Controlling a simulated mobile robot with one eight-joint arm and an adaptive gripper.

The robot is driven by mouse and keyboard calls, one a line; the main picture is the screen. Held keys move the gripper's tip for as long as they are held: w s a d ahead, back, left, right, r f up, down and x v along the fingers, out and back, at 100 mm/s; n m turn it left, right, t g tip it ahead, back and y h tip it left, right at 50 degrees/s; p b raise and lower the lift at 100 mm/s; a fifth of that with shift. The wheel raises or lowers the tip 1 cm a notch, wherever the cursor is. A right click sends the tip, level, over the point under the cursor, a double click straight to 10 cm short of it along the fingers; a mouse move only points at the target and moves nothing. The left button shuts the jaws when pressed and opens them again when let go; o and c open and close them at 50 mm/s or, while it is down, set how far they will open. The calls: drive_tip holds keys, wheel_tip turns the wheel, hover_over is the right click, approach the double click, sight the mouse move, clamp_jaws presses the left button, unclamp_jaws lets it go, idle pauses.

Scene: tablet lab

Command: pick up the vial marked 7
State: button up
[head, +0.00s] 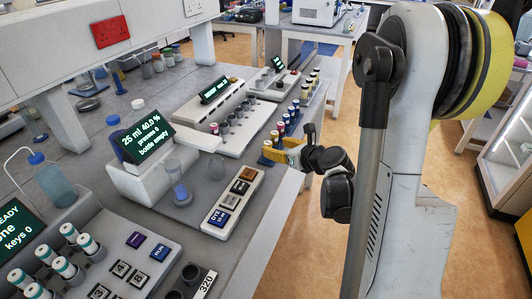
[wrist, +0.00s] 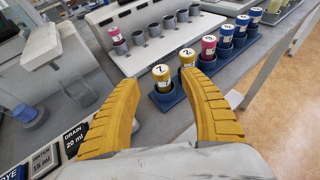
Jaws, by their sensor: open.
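The vial marked 7 (wrist: 162,82) has a yellow band and a pale top with the number. It stands upright at the near end of a blue rack (wrist: 168,101), beside the vial marked 2 (wrist: 188,57). My gripper (wrist: 159,80) is open, its yellow fingers spread to either side of the vial marked 7 in the wrist view. I cannot tell how far the vial is from the fingers. The right finger overlaps the rack in that view. In the head view my gripper (head: 284,153) is at the rack's near end and partly hides it.
More vials with pink, blue and yellow bands (wrist: 225,34) continue along the row. A white block with grey cups and a pink-banded vial (wrist: 117,38) stands to the left. A button panel (head: 231,202) lies near the bench edge. The aisle floor is to the right.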

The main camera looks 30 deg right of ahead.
sight(270, 146)
drive_tip(key=b+x, duration=0.1)
drive_tip(key=x, duration=0.2)
drive_tip(key=b+x, duration=0.1)
drive_tip(key=x, duration=0.2)
drive_tip(key=shift+s+d+f, duration=0.1)
drive_tip(key=shift+s+f, duration=0.05)
drive_tip(key=shift+f, duration=0.15)
drive_tip(key=shift+r, duration=0.1)
clamp_jaws()
